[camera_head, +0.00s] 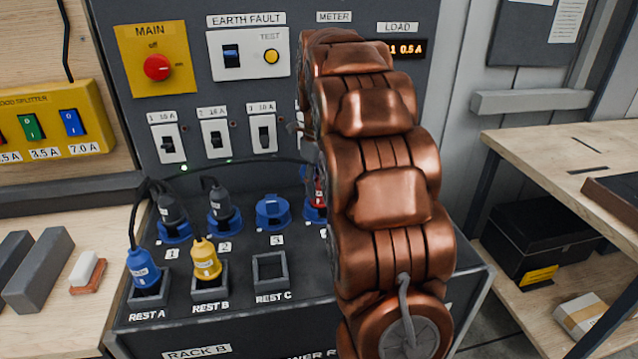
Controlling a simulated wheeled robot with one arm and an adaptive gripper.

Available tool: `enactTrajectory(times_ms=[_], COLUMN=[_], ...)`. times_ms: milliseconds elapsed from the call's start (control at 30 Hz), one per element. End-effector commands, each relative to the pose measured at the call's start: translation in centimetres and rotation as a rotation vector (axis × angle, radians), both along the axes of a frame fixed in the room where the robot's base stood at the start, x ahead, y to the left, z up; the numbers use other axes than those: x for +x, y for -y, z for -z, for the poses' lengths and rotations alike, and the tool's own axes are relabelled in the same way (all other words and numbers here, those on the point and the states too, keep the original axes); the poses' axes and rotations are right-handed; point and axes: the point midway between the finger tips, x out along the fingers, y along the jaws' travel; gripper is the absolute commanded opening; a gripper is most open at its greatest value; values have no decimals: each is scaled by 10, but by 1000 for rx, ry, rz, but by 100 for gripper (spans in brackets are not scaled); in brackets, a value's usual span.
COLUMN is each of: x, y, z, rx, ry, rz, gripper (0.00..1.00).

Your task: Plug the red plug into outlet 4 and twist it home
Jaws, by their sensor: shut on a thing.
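The red plug (319,190) shows as a narrow strip at the left edge of my copper-coloured arm, right above the blue socket of outlet 4 (314,213). The arm hides most of both, so I cannot tell how deep the plug sits or how far it is turned. Only a small dark part of my gripper (311,152) shows beside the arm, above the plug. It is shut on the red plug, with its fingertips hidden.
Outlets 1 (174,232) and 2 (225,222) hold dark plugs; outlet 3 (273,212) holds none. A blue plug (143,268) stands in rest A, a yellow plug (206,260) in rest B. Rest C (270,272) is empty. A black cable (250,160) crosses behind the outlets.

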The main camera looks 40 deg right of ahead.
Motion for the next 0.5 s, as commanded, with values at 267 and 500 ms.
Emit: enactTrajectory(times_ms=[267, 500], x=[-1, -2], y=[1, 1], z=[0, 0], rx=[0, 1], ry=[-4, -5], rz=[63, 80], gripper=[0, 0])
